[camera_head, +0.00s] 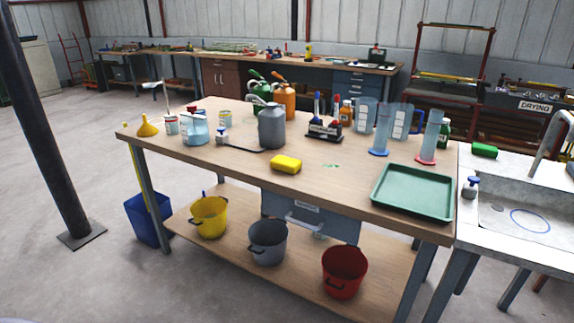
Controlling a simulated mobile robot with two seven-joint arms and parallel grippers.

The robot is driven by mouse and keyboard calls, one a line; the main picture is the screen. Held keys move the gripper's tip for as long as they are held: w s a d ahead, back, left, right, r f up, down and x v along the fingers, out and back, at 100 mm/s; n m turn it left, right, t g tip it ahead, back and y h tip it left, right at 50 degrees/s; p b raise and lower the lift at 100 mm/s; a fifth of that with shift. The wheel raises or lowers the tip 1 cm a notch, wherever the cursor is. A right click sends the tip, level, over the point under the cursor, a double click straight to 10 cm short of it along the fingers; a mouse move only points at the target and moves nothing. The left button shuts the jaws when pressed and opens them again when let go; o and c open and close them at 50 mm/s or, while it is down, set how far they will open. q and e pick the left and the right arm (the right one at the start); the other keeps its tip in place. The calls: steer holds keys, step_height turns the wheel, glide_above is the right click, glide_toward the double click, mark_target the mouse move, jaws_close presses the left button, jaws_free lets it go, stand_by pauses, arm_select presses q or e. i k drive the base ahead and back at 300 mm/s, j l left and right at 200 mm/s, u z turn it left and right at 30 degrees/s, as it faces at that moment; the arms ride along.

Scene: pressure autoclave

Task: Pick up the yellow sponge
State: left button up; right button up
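The yellow sponge (286,164) lies flat on the wooden top of the workbench (240,172), close to its front edge and near the middle. Nothing covers it, and no gripper touches it. Neither of my grippers shows in the head view.
A grey sprayer (271,127) with a dark hose stands behind the sponge. A green tray (412,191) lies to its right, and a caddy (325,132) stands behind it. Yellow (209,217), grey (267,243) and red (344,271) buckets stand on the lower shelf. A sink (520,214) adjoins at right.

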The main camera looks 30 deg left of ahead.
mark_target(286, 164)
steer(key=i+j+z, duration=0.1)
steer(key=j, duration=0.3)
steer(key=i+j, duration=0.2)
steer(key=j, duration=0.15)
steer(key=i+j+z, duration=0.15)
steer(key=j, duration=0.25)
steer(key=i+j, duration=0.15)
steer(key=j, duration=0.25)
steer(key=i+j+z, duration=0.15)
steer(key=j, duration=0.25)
steer(key=i+j, duration=0.1)
steer(key=j, duration=0.3)
steer(key=i+j+z, duration=0.15)
steer(key=j, duration=0.3)
